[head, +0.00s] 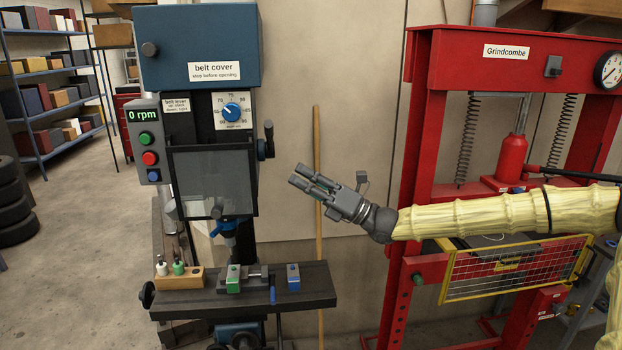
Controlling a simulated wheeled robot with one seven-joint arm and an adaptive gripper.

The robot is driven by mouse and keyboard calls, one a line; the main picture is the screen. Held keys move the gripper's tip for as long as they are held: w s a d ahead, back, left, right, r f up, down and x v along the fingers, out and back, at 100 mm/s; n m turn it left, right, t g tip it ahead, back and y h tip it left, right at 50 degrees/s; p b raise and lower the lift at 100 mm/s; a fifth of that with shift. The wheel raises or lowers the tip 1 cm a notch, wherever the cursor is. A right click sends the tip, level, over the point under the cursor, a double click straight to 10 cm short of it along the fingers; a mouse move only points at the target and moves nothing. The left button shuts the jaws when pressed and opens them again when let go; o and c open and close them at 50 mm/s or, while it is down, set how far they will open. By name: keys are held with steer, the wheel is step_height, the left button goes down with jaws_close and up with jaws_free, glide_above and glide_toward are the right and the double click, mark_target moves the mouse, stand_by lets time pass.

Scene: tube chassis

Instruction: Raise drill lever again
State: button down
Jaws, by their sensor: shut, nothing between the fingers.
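The drill press (196,55) stands at centre left, with a blue belt cover on top and a display reading 0 rpm. A dark lever (267,139) with a knob at its upper end sticks out from the right side of the drill head, standing close to upright. My gripper (297,178) is to the right of and below the lever, apart from it. It points left toward the drill head. Its fingers are together and hold nothing. The clear guard (205,182) hangs in front of the spindle, above the blue chuck (226,226).
The drill table (315,285) carries a vice with green jaws (233,278), a blue block (293,277) and a wooden tool holder (180,279). A wooden pole (317,135) leans on the wall behind my gripper. A red press (420,130) stands at right, behind my arm.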

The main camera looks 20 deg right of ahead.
mark_target(269, 139)
steer(key=w+a+r+p, duration=0.4)
steer(key=w+r, duration=0.1)
steer(key=r, duration=0.1)
steer(key=shift+a, duration=0.15)
steer(key=shift+w, duration=0.1)
stand_by(0.5)
